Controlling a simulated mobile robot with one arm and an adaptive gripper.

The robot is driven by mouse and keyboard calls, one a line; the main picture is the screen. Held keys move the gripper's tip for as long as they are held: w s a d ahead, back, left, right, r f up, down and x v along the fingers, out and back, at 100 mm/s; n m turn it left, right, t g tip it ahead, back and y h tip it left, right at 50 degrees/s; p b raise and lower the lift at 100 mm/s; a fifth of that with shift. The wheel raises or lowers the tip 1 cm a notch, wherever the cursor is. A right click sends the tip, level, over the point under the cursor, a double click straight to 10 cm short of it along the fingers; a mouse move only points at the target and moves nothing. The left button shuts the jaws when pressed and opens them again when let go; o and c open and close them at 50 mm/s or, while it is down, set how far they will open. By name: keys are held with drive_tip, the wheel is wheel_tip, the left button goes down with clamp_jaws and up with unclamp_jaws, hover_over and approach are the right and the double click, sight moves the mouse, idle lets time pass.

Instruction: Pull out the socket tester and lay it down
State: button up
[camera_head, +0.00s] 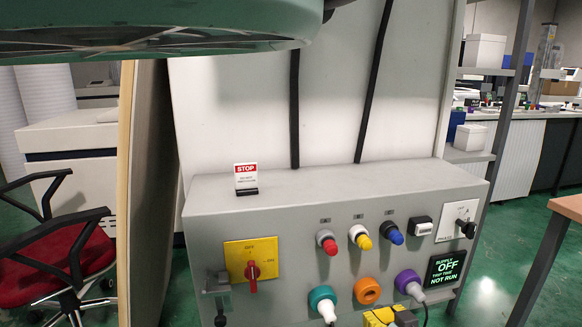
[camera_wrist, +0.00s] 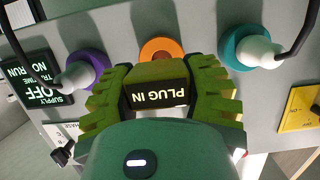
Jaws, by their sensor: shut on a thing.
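The socket tester (camera_wrist: 158,94) is a yellow block with a black face reading "PLUG IN", upside down in the wrist view. My gripper (camera_wrist: 164,72) is shut on it, one green ribbed finger on each side. In the head view the yellow tester (camera_head: 378,318) is at the bottom edge, mostly cut off. The orange socket (camera_head: 367,291) shows an open face there, with nothing in it. The tester is in front of this socket in the wrist view (camera_wrist: 160,46) and hides its lower part.
A teal socket (camera_head: 322,300) and a purple socket (camera_head: 408,281) hold white plugs with cables beside the orange one. A yellow switch plate (camera_head: 251,264) is at left. A STOP sign (camera_head: 246,178) stands on the panel's top ledge. A wooden table edge (camera_head: 568,206) is at right.

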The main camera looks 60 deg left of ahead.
drive_tip(key=shift+r, duration=0.15)
wheel_tip(320, 180, up, 8)
drive_tip(key=p, duration=1)
drive_tip(key=shift+r, duration=0.15)
idle(0.3)
